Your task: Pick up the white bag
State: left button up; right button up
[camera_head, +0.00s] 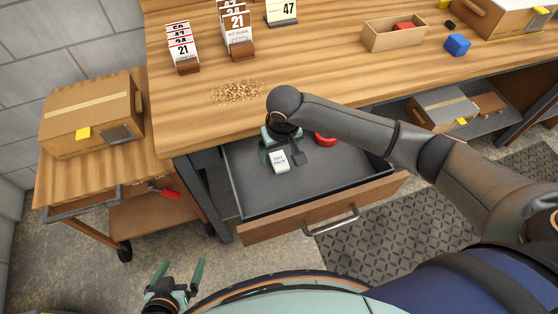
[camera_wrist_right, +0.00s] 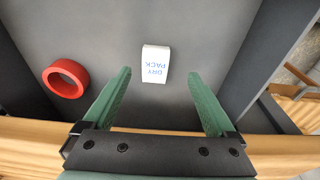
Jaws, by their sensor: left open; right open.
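The white bag (camera_head: 279,161) is a small white packet with "DRY PACK" printed in blue. It lies in the open grey drawer (camera_head: 330,187), and it also shows in the right wrist view (camera_wrist_right: 155,64). My right gripper (camera_head: 284,158) reaches down into the drawer above the bag. In the right wrist view its green fingers (camera_wrist_right: 160,95) are spread wide, one to each side of the bag's near end, with nothing between them. My left gripper (camera_head: 182,272) is open and empty, low over the floor at the bottom left.
A red ring (camera_wrist_right: 66,78) lies in the drawer beside the bag, and part of it shows in the head view (camera_head: 325,139). The drawer's wooden front (camera_head: 365,203) and walls surround the bag. Wood shavings (camera_head: 237,92) and card stands (camera_head: 237,35) are on the bench. A cardboard box (camera_head: 92,110) sits on the left cart.

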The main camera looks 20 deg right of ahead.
aim_at(279, 160)
jog(key=f, duration=0.1)
jog(key=w+f, duration=0.1)
jog(key=f, duration=0.2)
jog(key=shift+w+d, duration=0.25)
jog(key=shift+d, duration=0.1)
jog(key=shift+w+f+b, duration=0.15)
jog(key=shift+f+b, duration=0.15)
jog(key=shift+f, duration=0.3)
jog(key=shift+c, duration=0.3)
jog(key=c, duration=1.4)
